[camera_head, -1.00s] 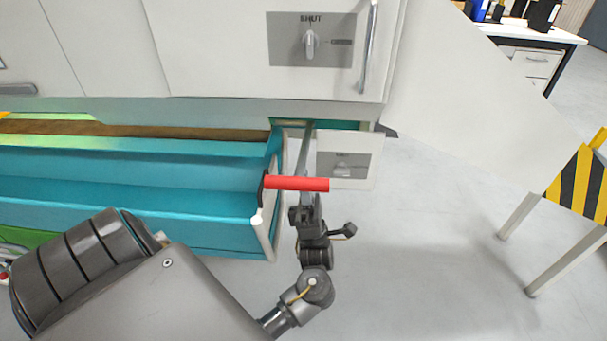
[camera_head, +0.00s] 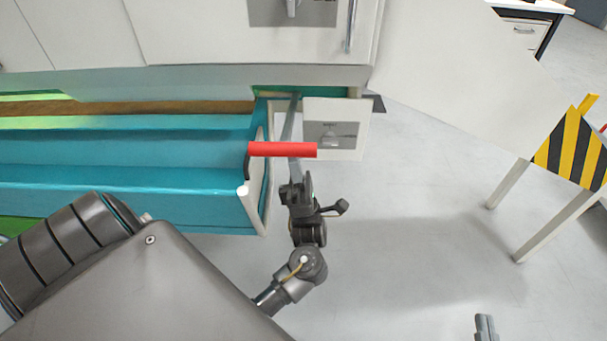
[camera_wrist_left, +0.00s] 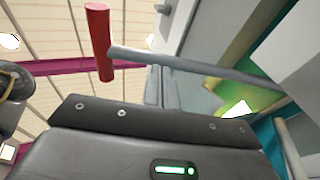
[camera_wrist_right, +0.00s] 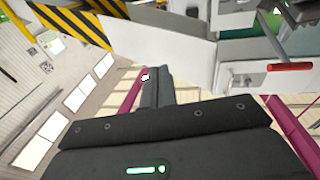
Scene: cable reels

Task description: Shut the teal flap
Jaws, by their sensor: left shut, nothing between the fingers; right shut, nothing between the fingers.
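The teal flap (camera_head: 90,180) hangs open from the cabinet on the left in the head view. A red handle (camera_head: 283,149) sticks out at its right end; it also shows in the left wrist view (camera_wrist_left: 99,42) on a grey rod. My left gripper (camera_wrist_left: 160,88) is shut and empty close to the handle, with the rod crossing in front of its fingers; whether they touch cannot be told. My right gripper (camera_head: 485,326) is shut and empty, low at the right over the floor, well away from the flap. The right wrist view shows the red handle (camera_wrist_right: 290,67) in the distance.
The white cabinet (camera_head: 190,35) stands above the flap. A yellow-and-black striped barrier (camera_head: 572,148) stands at the far right. The floor between is clear.

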